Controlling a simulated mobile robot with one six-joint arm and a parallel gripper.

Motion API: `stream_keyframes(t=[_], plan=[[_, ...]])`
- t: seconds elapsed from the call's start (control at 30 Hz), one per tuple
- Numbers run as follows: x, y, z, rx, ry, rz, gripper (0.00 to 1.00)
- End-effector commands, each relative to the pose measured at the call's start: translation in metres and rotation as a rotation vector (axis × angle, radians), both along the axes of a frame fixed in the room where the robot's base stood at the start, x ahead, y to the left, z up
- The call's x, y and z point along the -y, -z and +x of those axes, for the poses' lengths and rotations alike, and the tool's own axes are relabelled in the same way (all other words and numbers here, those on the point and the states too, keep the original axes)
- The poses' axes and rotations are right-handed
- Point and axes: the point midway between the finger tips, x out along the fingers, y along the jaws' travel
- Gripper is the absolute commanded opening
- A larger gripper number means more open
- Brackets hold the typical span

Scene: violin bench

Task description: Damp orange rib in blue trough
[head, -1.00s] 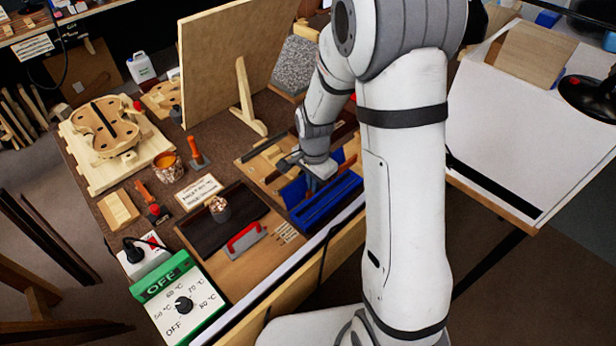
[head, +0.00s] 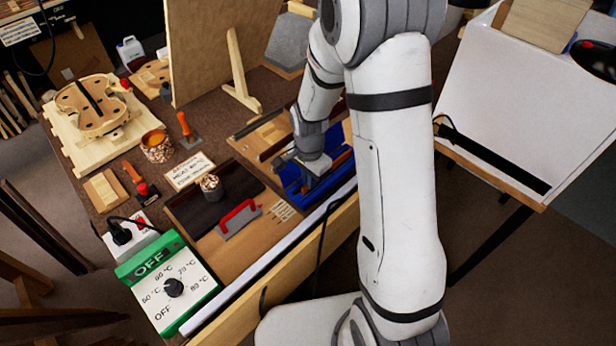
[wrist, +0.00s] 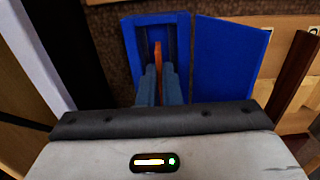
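The blue trough (wrist: 183,35) lies under my gripper (wrist: 160,82) in the wrist view. It also shows in the head view (head: 336,194), partly covered by my gripper and wrist. The orange rib (wrist: 158,55) is a thin strip on edge between my two fingers, which look closed on it. Its far end sticks out past the fingertips over or inside the trough. I cannot tell how deep it sits or whether it touches the floor of the trough. The rib's near part is hidden by the gripper body.
A flat blue panel (wrist: 232,55) stands close to the right of the trough in the wrist view. An upright wooden board (head: 220,50) rises behind.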

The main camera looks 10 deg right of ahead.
Motion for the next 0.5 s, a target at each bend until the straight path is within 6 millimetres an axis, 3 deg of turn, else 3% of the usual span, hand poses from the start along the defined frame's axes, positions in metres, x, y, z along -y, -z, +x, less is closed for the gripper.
stream_keyframes(t=[0.23, 0.5], plan=[[-0.0003, 0.0006, -0.0001, 0.000, -0.001, 0.000, 0.00], [-0.0005, 0.0006, -0.0001, 0.000, -0.001, 0.000, 0.25]])
